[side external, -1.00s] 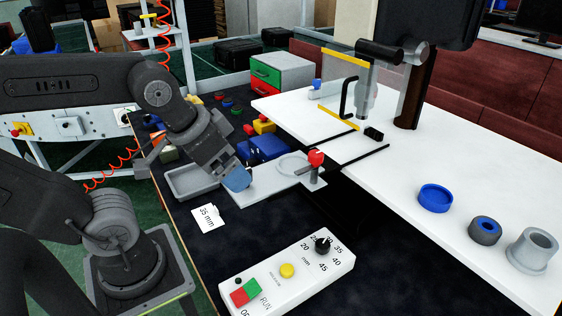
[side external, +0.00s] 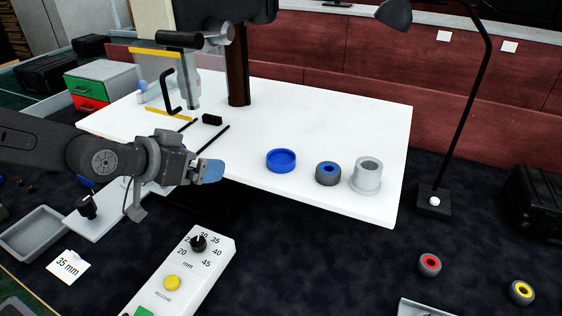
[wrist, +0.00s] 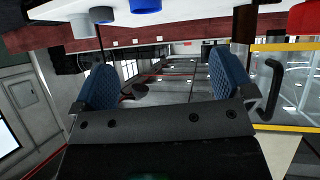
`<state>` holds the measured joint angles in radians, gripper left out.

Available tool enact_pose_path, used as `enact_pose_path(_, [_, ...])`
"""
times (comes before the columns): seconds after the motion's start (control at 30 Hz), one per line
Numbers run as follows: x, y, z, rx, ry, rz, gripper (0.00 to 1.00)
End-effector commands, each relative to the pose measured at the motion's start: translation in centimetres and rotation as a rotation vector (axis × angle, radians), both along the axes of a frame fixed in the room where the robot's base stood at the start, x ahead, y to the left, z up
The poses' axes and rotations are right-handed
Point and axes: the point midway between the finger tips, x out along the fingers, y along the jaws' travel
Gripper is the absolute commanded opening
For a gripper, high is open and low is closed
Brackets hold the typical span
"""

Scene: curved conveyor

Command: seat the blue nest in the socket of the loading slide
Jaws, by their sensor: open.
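The blue nest (side external: 281,161) is a shallow round blue dish standing upright on the white table, to the right of my gripper. In the wrist view the nest (wrist: 145,5) shows only as a blue edge at the top. My gripper (side external: 210,172) has blue finger pads and is at the table's front edge, apart from the nest. In the wrist view my gripper (wrist: 165,85) is open with nothing between the pads. The loading slide (side external: 98,222) is a pale plate at the left, partly behind my arm, and its round socket is hidden.
A dark roller with a blue centre (side external: 328,173) and a grey flanged bushing (side external: 367,175) stand right of the nest. A press (side external: 190,80) stands behind my gripper. A control box (side external: 185,270) lies in front. The white tabletop (side external: 330,115) behind the nest is clear.

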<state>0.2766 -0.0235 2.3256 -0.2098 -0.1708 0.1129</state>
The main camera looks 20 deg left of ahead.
Motion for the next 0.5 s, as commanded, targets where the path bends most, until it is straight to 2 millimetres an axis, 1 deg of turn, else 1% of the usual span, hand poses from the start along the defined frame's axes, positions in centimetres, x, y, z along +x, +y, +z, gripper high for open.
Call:
enact_pose_path(0.03, [1.2, -1.3, -1.4, -0.001, -0.033, -0.008, 1.00])
enact_pose_path(0.1, [2.7, -2.7, -2.6, -0.003, -0.098, -0.007, 1.00])
enact_pose_path(0.2, [4.1, -4.3, -4.0, 0.000, -0.176, -0.002, 1.00])
enact_pose_path(0.33, [5.0, -5.4, -5.3, 0.006, -0.242, 0.003, 1.00])
enact_pose_path(0.5, [6.1, -5.9, -5.9, 0.008, -0.272, 0.009, 1.00])
